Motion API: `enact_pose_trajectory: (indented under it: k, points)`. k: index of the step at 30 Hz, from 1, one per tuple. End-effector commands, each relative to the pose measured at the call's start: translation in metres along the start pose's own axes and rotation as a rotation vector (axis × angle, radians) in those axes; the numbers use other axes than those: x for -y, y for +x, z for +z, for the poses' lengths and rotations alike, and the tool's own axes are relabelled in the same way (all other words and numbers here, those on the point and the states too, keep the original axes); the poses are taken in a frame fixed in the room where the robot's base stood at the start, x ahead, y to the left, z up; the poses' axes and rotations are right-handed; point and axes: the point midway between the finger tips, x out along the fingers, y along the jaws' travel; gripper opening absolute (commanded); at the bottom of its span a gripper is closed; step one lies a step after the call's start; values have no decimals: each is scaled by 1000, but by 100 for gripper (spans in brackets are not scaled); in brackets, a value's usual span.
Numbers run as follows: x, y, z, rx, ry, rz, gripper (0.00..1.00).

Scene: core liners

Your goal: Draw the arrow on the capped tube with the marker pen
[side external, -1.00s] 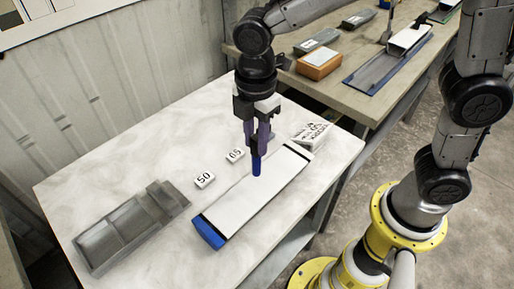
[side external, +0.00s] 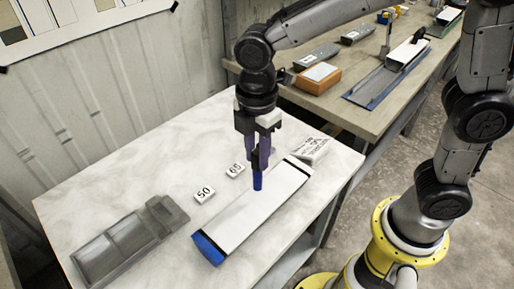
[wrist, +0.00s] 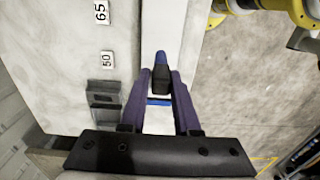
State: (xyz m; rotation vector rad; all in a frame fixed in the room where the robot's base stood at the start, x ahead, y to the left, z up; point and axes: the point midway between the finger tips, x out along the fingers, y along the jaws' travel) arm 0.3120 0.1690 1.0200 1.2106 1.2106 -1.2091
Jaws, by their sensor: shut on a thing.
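The capped tube (side external: 250,215) is a long white-topped piece lying on the pale table, with a blue cap (side external: 208,249) at its near-left end. In the wrist view the tube's white face (wrist: 162,22) runs up the middle. My gripper (side external: 259,160) points down over the tube's middle stretch. Its purple fingers are shut on the marker pen (side external: 258,182), which shows blue at its lower end. In the wrist view the pen (wrist: 161,78) is black with a blue end. I cannot tell whether its tip touches the tube. No arrow is discernible on the white face.
Number blocks reading 50 (side external: 204,194) and 65 (side external: 235,170) lie left of the tube. A printed white block (side external: 309,148) sits by its far end. A grey tray (side external: 122,240) lies at left. A second bench (side external: 372,111) stands behind.

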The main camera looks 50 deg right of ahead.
Motion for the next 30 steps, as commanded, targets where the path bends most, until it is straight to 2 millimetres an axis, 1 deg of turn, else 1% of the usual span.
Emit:
enact_pose_trajectory:
  k: [27, 30]
  points:
    - [0, 37, 0, 1, 0, -1, 0]
    - [1, 49, 0, 2, 0, -4, 0]
